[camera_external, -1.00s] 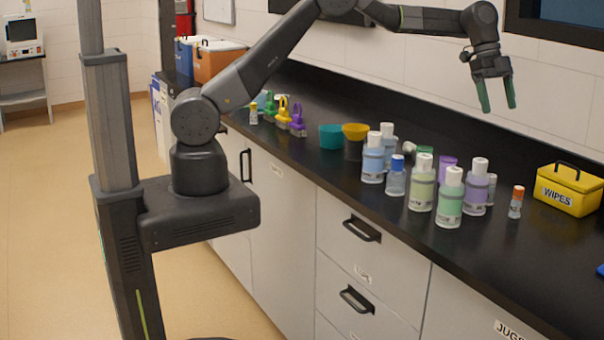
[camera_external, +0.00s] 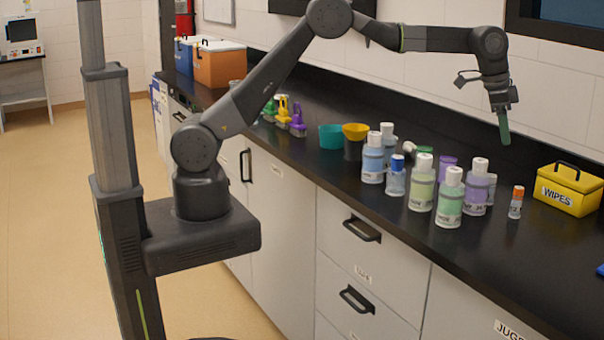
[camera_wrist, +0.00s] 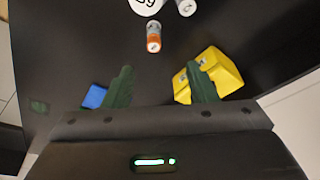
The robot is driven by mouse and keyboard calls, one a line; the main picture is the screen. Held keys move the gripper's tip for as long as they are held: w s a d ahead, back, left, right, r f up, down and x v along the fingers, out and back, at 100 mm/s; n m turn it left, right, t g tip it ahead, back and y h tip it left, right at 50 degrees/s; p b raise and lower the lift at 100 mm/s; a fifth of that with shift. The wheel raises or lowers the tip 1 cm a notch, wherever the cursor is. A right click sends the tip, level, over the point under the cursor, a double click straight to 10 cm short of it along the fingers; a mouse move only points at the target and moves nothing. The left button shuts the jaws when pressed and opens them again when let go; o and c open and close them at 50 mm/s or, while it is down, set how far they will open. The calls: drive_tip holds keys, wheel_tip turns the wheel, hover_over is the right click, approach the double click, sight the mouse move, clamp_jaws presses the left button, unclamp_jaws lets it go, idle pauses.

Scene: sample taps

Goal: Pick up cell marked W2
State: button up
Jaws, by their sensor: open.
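A small cylindrical cell with an orange top (camera_external: 516,203) stands upright on the black counter, right of the bottles; its mark is too small to read surely. In the wrist view the orange-topped cell (camera_wrist: 153,38) is at the upper middle, ahead of the fingers. My gripper (camera_external: 504,138) hangs above the counter, above and slightly left of this cell, fingers pointing down. In the wrist view my gripper (camera_wrist: 161,84) has its two green fingers wide apart with nothing between them.
Several capped bottles (camera_external: 450,200) stand close together left of the cell. A yellow WIPES box (camera_external: 568,190) with a black handle is to its right. A blue object (camera_wrist: 95,97) lies near the left finger in the wrist view. The wall runs behind the counter.

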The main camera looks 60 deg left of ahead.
sight(516, 188)
drive_tip(key=d+f+n+b, duration=0.1)
drive_tip(key=f+n, duration=0.1)
drive_tip(key=f, duration=0.1)
drive_tip(key=d+f+n+t+b, duration=0.1)
drive_tip(key=d+f+n, duration=0.1)
drive_tip(key=f, duration=0.2)
drive_tip(key=w+d+f+n+t+y+b, duration=0.1)
drive_tip(key=f+n, duration=0.1)
drive_tip(key=f, duration=0.1)
drive_tip(key=shift+d+f+n, duration=0.3)
drive_tip(key=shift+d+f, duration=0.05)
drive_tip(key=shift+f, duration=0.05)
drive_tip(key=shift+p+x, duration=0.65)
drive_tip(key=shift+x, duration=2.05)
drive_tip(key=shift+s+a, duration=0.15)
drive_tip(key=c, duration=1.1)
